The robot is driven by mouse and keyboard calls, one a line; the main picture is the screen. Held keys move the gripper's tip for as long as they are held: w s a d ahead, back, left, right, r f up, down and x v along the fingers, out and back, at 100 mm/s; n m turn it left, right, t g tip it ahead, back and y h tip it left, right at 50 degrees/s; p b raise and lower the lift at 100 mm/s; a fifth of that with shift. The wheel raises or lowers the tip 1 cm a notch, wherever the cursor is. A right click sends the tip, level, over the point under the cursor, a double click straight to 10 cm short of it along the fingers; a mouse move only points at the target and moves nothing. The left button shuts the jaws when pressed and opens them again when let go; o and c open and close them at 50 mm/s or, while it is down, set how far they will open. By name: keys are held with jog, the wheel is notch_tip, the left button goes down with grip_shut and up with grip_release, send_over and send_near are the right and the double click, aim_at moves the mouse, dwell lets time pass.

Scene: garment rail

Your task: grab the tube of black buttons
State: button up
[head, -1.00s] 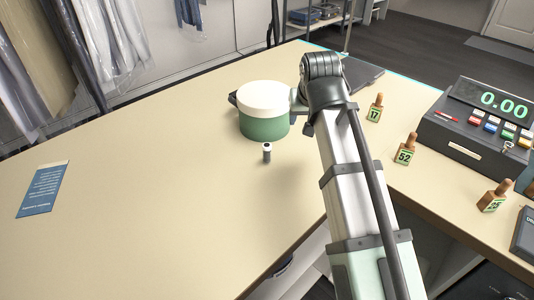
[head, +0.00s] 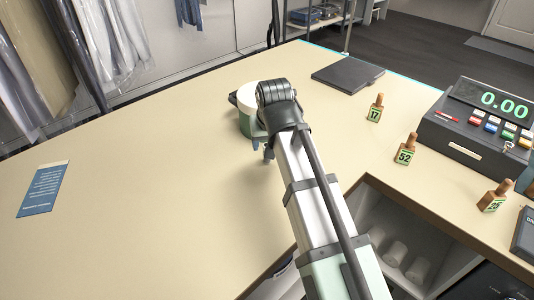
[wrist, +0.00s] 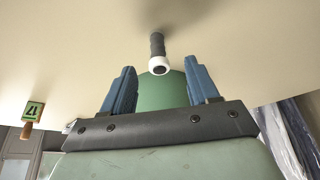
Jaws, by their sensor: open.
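The tube of black buttons (wrist: 157,52) shows in the wrist view with a dark body and a white ring at its near end.
A dark flat pad (head: 347,74), numbered tags (head: 375,108) and a cash register (head: 478,125) are to the right. The left of the table is clear except a blue card (head: 43,190).

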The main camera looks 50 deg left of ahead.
jog(key=shift+x, duration=3.5)
jog(key=shift+w+d, duration=0.1)
jog(key=shift+w, duration=0.05)
jog(key=c, duration=1)
jog(key=shift+r, duration=0.1)
jog(key=shift+c, duration=0.2)
